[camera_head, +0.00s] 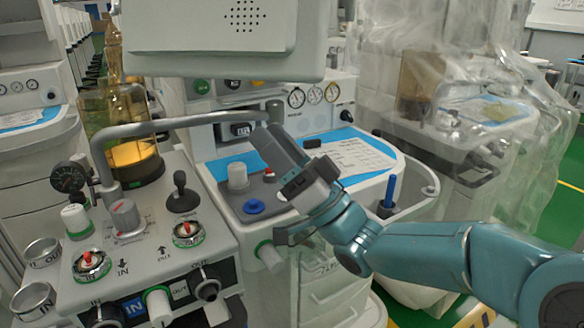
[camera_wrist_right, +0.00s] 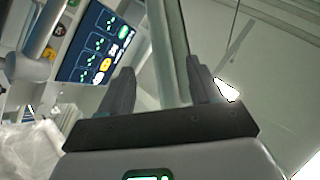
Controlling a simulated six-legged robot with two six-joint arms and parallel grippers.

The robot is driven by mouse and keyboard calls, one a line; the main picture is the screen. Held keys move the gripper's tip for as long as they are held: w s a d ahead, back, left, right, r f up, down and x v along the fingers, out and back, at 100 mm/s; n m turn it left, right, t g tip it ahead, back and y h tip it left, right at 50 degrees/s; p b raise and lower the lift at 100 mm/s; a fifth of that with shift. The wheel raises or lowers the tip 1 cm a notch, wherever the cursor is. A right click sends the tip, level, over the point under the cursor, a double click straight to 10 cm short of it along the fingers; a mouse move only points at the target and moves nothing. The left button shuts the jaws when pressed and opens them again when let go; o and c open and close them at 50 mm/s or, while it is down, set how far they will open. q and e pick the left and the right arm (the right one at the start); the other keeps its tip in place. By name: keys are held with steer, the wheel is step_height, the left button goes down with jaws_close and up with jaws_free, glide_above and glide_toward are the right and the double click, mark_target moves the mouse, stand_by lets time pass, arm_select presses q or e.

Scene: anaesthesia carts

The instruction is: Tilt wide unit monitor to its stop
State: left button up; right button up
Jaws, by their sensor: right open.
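The wide unit's monitor (camera_head: 220,35) is a pale grey housing with a speaker grille, cut off by the top of the head view. My right gripper (camera_head: 272,138) reaches up from the lower right, with its fingers below the monitor's lower edge. In the right wrist view my right gripper (camera_wrist_right: 160,82) is open. A pale panel edge (camera_wrist_right: 166,45) shows between its fingers; I cannot tell whether they touch it. A lit screen (camera_wrist_right: 100,45) with green and orange symbols is at the upper left there. My left gripper is out of view.
A grey bent tube arm (camera_head: 185,124) crosses left of my gripper. The worktop below holds a blue knob (camera_head: 254,207), a white knob (camera_head: 237,176) and a blue peg (camera_head: 391,190). An amber jar (camera_head: 130,135) stands left. A plastic-covered cart (camera_head: 450,110) stands right.

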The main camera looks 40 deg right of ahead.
steer(key=shift+v, duration=2.25)
